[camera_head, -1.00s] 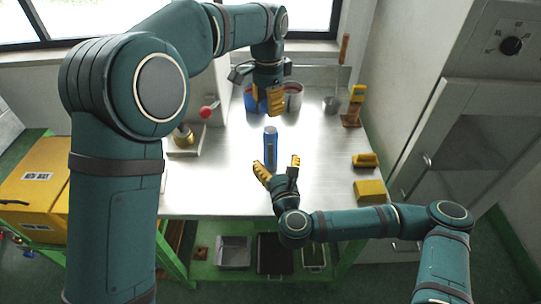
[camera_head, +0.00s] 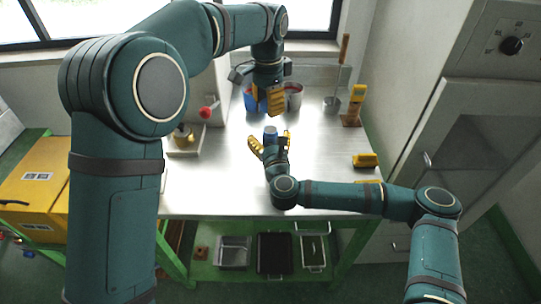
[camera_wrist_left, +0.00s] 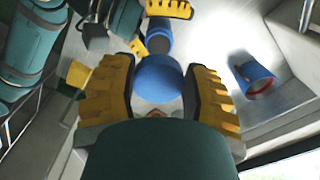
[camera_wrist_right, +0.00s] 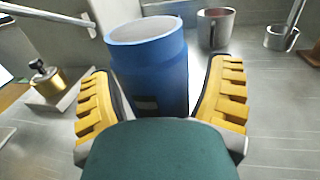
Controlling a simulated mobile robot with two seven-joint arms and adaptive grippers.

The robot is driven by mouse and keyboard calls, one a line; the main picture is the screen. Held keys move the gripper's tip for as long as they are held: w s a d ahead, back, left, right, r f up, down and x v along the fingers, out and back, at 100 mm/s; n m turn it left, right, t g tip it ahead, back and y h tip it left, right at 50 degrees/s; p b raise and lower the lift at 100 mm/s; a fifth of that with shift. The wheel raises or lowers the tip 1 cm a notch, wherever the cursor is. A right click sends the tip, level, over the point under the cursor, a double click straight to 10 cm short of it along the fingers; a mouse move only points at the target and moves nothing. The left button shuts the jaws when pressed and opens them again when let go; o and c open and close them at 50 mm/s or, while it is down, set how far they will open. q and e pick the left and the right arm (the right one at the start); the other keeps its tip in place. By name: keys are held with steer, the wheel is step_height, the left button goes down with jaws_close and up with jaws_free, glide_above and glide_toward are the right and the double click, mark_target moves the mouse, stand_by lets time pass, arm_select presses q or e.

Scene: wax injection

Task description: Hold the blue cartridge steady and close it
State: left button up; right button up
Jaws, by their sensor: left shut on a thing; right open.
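The blue cartridge (camera_head: 270,132) stands upright on the metal table, its rim open at the top in the right wrist view (camera_wrist_right: 150,62). My right gripper (camera_head: 269,144) is open, with a yellow finger on each side of the cartridge; it also shows in the right wrist view (camera_wrist_right: 160,115). I cannot tell whether the fingers touch it. My left gripper (camera_head: 267,104) is above and behind the cartridge, pointing down. It is shut on a round blue cap (camera_wrist_left: 158,78), mostly hidden in the head view. The cap is apart from the cartridge.
A blue container (camera_head: 251,98) and a grey mug (camera_head: 294,95) stand behind my left gripper. A brass item (camera_wrist_right: 46,82) sits on a tray at the left. The table's middle is mostly clear.

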mark_target(269, 131)
jaws_close()
arm_select(q)
steer(key=shift+s+f, duration=0.15)
steer(key=shift+f, duration=2.3)
steer(key=shift+f, duration=0.15)
steer(key=shift+f, duration=0.8)
steer(key=shift+f, duration=0.55)
